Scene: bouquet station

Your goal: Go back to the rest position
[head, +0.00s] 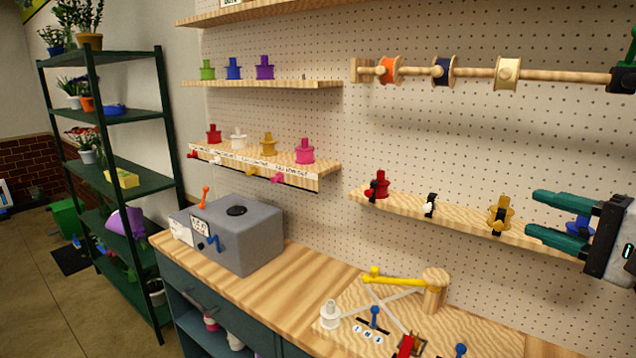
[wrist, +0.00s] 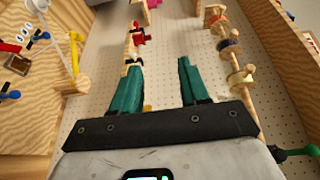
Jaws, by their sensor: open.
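My gripper (head: 534,213) is at the right edge of the head view, its two green fingers apart and pointing left. It is in front of the pegboard, near the right part of a small wooden shelf (head: 463,217). A blue piece (head: 580,226) shows between the fingers there; I cannot tell its depth from this view. In the wrist view my gripper (wrist: 158,72) has its fingers spread, with only pegboard seen between them. Nothing is held.
The small shelf carries a red piece (head: 378,185), a black-and-white one (head: 430,205) and a yellow one (head: 500,214). A rod with spools (head: 508,74) runs above. Below are a workbench (head: 312,270) with a grey box (head: 238,238) and a wooden board with levers (head: 470,325).

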